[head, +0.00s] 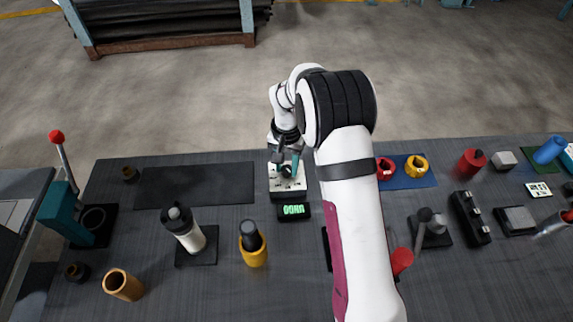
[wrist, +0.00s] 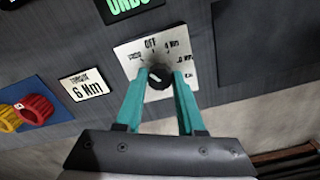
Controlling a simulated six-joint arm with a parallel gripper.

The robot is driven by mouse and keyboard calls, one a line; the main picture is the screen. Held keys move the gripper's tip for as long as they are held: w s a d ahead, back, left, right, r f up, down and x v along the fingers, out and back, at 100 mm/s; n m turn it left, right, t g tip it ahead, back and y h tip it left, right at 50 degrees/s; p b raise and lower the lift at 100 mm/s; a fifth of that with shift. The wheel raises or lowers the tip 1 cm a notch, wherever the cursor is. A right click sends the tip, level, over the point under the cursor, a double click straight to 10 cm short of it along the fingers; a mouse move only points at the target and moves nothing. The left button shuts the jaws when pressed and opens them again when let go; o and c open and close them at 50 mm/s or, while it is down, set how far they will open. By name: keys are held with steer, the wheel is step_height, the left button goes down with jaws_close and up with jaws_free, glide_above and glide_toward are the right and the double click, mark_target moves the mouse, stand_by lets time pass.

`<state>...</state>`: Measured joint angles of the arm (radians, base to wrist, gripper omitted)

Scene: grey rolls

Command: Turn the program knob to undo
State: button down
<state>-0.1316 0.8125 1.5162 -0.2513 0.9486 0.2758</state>
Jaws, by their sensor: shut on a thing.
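The program knob (wrist: 158,77) is a small dark knob with a pale mark on a white dial plate (wrist: 128,50). The plate bears OFF, several Nm marks and other small lettering; which mark the knob points at is hard to tell. My gripper (wrist: 159,80) is shut on the knob, its teal fingers on either side. In the head view my gripper (head: 288,163) reaches down onto the plate (head: 299,190), partly hiding the knob. The display (head: 294,211) beside the plate shows green letters reading UNDO; it is partly cut off in the wrist view (wrist: 128,5).
A blue mat with red and yellow rings (head: 417,166) lies right of my arm. A dark mat (head: 200,185) lies left of the dial. A small 6 Nm plate (wrist: 85,87) is nearby.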

mark_target(287, 170)
steer(key=shift+n, duration=0.7)
steer(key=c, duration=0.5)
jaws_free()
step_height(287, 170, up, 16)
steer(key=shift+f, duration=0.1)
